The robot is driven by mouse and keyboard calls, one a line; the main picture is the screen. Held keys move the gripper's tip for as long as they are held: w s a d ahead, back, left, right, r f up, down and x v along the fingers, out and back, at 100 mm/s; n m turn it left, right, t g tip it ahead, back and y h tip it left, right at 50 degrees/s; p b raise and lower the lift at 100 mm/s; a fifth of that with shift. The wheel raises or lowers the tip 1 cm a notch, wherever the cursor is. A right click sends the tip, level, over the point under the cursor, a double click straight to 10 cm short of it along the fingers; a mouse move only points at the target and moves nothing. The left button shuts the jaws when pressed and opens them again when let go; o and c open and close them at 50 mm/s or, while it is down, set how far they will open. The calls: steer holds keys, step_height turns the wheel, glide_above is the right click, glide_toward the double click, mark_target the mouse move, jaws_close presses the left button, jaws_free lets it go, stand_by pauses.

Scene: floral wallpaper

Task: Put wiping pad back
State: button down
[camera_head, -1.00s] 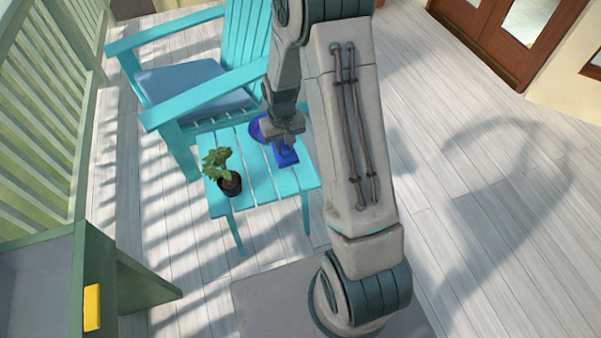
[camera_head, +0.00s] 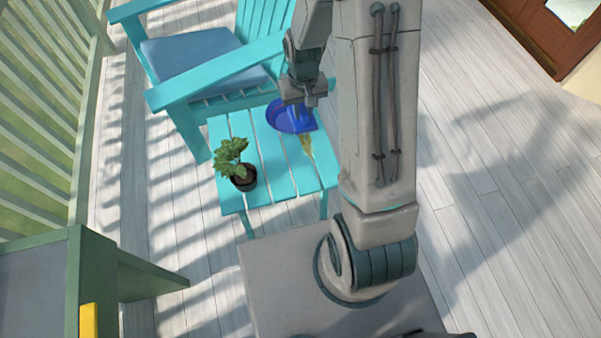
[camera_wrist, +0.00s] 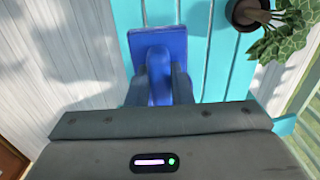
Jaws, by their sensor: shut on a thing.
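The blue wiping pad (camera_wrist: 152,40) has a flat square base and an upright handle. My gripper (camera_wrist: 158,86) is shut on the handle, one finger on each side. In the head view my gripper (camera_head: 305,101) points down over the back right of the turquoise table (camera_head: 243,126). The pad there is mostly hidden and blends with a round blue dish (camera_head: 281,113) just behind it. I cannot tell whether the pad touches the table or the dish. A yellowish-brown stain (camera_head: 306,147) lies on the table slats in front of the pad.
A potted plant (camera_head: 240,176) stands at the table's left side. A turquoise chair (camera_head: 180,97) with a grey-blue cushion is close behind the table. A green cabinet (camera_head: 100,262) with a yellow item (camera_head: 88,321) is at the lower left. The wooden floor at right is clear.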

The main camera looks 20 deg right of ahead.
steer(key=s+d+f+b, duration=0.4)
steer(key=s+f+b, duration=0.9)
steer(key=b, duration=0.5)
steer(key=w+a+f+b, duration=0.1)
steer(key=w+f, duration=0.1)
steer(key=w, duration=0.1)
steer(key=w+a+f+b, duration=0.1)
steer(key=w+a, duration=0.1)
steer(key=w, duration=0.1)
steer(key=w+a+f+b, duration=0.2)
steer(key=w, duration=0.1)
steer(key=shift+w+f, duration=0.15)
steer(key=shift+f, duration=0.15)
steer(key=shift+w+f, duration=0.1)
steer(key=shift+f, duration=0.05)
steer(key=shift+f+b, duration=0.85)
steer(key=shift+f, duration=1)
